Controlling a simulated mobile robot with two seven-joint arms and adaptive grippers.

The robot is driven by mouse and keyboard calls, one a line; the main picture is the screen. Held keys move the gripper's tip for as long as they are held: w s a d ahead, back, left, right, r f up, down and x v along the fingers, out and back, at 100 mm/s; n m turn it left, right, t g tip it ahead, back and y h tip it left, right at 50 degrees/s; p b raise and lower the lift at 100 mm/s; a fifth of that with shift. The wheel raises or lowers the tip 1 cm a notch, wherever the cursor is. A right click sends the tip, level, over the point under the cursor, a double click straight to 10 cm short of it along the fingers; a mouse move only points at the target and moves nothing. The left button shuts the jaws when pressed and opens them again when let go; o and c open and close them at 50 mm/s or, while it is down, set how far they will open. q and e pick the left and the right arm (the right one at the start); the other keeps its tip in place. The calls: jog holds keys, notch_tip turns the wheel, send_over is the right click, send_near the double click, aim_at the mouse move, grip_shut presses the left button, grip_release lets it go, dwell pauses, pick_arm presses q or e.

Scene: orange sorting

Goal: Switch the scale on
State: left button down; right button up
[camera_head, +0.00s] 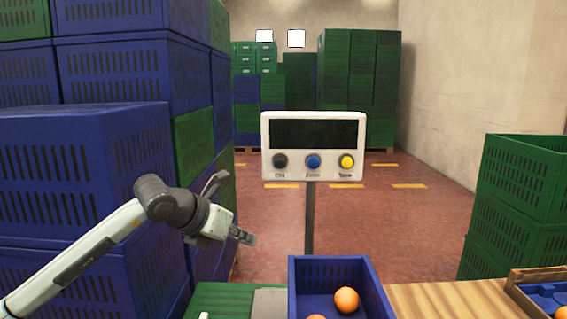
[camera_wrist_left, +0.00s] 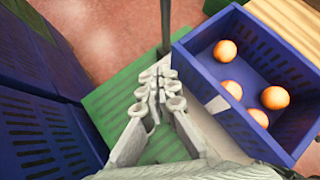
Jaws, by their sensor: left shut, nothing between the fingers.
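The scale's white display panel (camera_head: 313,146) stands on a dark post in the head view. Its screen (camera_head: 313,134) is dark and blank. Below the screen are a black button (camera_head: 280,161), a blue button (camera_head: 313,161) and a yellow button (camera_head: 347,162). My left gripper (camera_head: 246,238) is shut and empty, below and left of the panel, apart from it. In the left wrist view its closed fingers (camera_wrist_left: 160,88) are over a green surface, near the post (camera_wrist_left: 166,25). My right gripper is not in view.
A blue crate (camera_head: 293,290) with oranges (camera_head: 346,300) sits below the panel, just right of my left gripper. Stacked blue crates (camera_head: 110,62) rise at the left. Green crates (camera_head: 518,190) stand at the right. The space around the panel front looks clear.

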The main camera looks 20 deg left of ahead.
aim_at(280, 162)
pick_arm(q)
jog(key=d+r+m+t+h, duration=0.3)
jog(key=d+r+m, duration=0.3)
jog(key=r+m, duration=0.7)
jog(key=shift+w+m+t+h, duration=0.4)
jog(key=shift+m+t, duration=0.1)
jog(key=shift+m, duration=0.6)
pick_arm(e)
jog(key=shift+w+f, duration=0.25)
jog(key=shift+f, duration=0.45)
pick_arm(q)
jog(key=shift+d, duration=0.1)
jog(key=w+a+p, duration=0.2)
jog(key=w+p, duration=0.1)
jog(key=w, duration=0.5)
jog(key=shift+w+a+p, duration=0.15)
jog(key=shift+w+p, duration=0.1)
jog(key=shift+p, duration=0.1)
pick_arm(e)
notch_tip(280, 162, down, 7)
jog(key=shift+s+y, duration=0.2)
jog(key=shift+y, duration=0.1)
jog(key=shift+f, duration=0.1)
